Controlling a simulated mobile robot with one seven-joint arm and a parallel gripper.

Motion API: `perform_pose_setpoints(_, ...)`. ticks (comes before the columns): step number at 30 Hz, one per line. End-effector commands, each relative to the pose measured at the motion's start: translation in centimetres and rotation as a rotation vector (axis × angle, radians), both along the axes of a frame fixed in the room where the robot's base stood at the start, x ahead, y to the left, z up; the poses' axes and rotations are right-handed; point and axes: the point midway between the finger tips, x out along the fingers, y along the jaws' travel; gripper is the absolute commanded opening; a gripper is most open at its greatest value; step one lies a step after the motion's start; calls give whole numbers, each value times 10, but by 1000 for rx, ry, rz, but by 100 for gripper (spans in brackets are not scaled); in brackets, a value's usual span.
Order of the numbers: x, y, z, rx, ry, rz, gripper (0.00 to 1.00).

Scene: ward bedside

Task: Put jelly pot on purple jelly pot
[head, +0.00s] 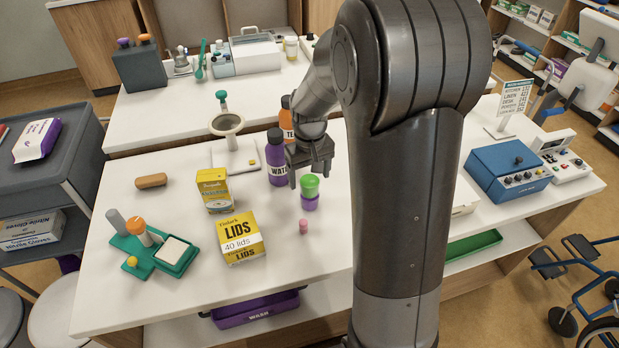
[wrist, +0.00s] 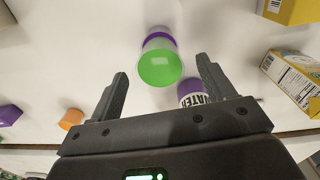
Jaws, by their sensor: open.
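A green jelly pot (head: 310,186) sits upright on top of a purple jelly pot (head: 309,202) on the white table. In the wrist view the green pot (wrist: 160,66) is seen from above, with the rim of the purple pot (wrist: 158,36) showing behind it. My gripper (head: 310,177) is open and empty just above the green pot. In the wrist view its two fingers (wrist: 162,76) stand apart on either side of the green pot, without visible contact.
A purple water bottle (head: 276,162) and an orange bottle (head: 287,108) stand close behind my gripper. A small pink object (head: 303,226) lies in front of the pots. Yellow boxes (head: 240,238) and a green tray (head: 176,262) are to the left.

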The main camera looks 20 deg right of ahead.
Motion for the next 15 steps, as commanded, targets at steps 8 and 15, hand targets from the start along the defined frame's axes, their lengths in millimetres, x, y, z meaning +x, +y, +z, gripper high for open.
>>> perform_pose_setpoints(8,1,0,61,0,-5,0,75)
perform_pose_setpoints(15,0,0,98,-1,-2,0,75)
